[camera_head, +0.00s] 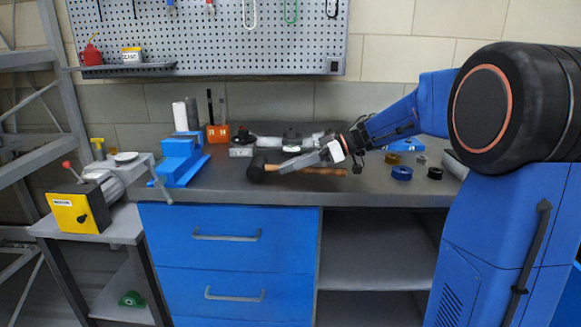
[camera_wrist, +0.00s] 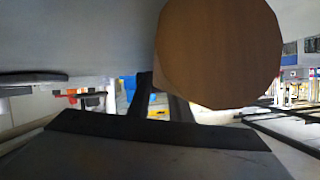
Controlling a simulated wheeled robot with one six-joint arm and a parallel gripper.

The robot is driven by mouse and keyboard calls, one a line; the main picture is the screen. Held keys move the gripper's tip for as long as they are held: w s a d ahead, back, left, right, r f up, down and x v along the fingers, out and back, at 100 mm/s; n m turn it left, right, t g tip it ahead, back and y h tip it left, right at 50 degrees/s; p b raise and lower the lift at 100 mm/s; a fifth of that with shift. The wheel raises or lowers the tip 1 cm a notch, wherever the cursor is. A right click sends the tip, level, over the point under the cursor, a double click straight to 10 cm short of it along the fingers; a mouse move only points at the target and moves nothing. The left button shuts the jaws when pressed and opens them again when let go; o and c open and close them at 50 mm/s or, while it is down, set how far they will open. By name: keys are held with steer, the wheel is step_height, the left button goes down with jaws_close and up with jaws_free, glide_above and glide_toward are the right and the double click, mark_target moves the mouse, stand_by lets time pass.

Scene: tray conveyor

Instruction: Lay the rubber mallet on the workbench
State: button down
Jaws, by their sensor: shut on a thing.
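The rubber mallet (camera_head: 257,169) has a black head at the left and a wooden handle running right, roughly level, at the front of the dark workbench top (camera_head: 220,184). My gripper (camera_head: 287,166) reaches in from the right and is shut on the handle close to the head. In the wrist view the round brown end of the handle (camera_wrist: 220,52) fills the upper right, very near the camera. I cannot tell from these views whether the mallet touches the bench top or hangs just above it.
A blue vise (camera_head: 178,160) stands left of the mallet, with an orange block (camera_head: 217,134) behind. Blue tape (camera_head: 402,173) and a black ring (camera_head: 435,173) lie to the right. Gauge-like tools lie behind the mallet. The bench's front edge is close, with bare top at front left.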

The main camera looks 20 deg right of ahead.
steer(key=shift+f, duration=0.1)
steer(key=c, duration=1.6)
jaws_free()
steer(key=shift+d+r, duration=0.1)
steer(key=shift+r, duration=0.1)
steer(key=v, duration=1.1)
steer(key=shift+s+d+r, duration=0.1)
steer(key=shift+d+r, duration=0.05)
steer(key=shift+d, duration=0.2)
